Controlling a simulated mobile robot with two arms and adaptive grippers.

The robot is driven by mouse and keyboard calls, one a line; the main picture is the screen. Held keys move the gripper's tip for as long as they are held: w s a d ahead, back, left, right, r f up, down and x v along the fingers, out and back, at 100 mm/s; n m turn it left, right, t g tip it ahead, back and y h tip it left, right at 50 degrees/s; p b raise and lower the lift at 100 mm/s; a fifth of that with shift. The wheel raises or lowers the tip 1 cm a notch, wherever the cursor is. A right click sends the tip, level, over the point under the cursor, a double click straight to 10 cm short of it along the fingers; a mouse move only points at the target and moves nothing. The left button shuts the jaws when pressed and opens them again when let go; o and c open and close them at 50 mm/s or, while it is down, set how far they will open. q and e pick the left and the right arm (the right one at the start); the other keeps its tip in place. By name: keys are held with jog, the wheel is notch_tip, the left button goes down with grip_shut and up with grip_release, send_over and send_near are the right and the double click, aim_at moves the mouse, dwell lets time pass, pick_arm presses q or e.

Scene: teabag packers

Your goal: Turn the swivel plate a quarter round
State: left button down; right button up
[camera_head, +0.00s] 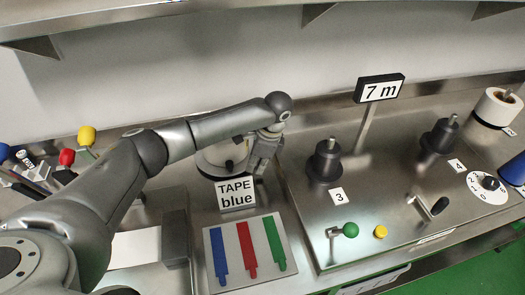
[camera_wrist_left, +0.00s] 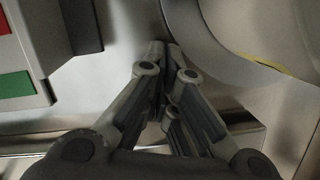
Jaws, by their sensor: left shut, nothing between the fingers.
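The swivel plate (camera_head: 213,158) is a round metal disc on the bench behind the "TAPE blue" sign (camera_head: 236,193). It carries a small dark knob near its middle, and my left arm covers part of it. My left gripper (camera_head: 261,167) points down at the right side of the plate, its fingers shut and empty. In the left wrist view the shut fingertips (camera_wrist_left: 165,50) are close beside the curved edge of a large round metal part (camera_wrist_left: 235,35), which looks like the plate. I cannot tell whether they touch it. My right gripper is not in view.
A tray (camera_head: 212,284) with blue, red and green flat pieces lies in front. To the right stands a metal panel with dark spindles (camera_head: 324,163), a green-knobbed lever (camera_head: 350,230), a yellow button (camera_head: 381,231) and a "7 m" sign (camera_head: 380,89). Coloured knobs (camera_head: 67,157) are at left.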

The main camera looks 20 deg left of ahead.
pick_arm(q)
jog(key=shift+s+a+r+p, duration=0.2)
jog(key=shift+a, duration=0.4)
jog(key=shift+s+a+r+p, duration=0.15)
jog(key=shift+s+a, duration=0.05)
jog(key=shift+a, duration=0.35)
jog(key=shift+s+a, duration=0.2)
jog(key=shift+a, duration=0.15)
jog(key=shift+w+f, duration=0.1)
jog(key=shift+f, duration=0.05)
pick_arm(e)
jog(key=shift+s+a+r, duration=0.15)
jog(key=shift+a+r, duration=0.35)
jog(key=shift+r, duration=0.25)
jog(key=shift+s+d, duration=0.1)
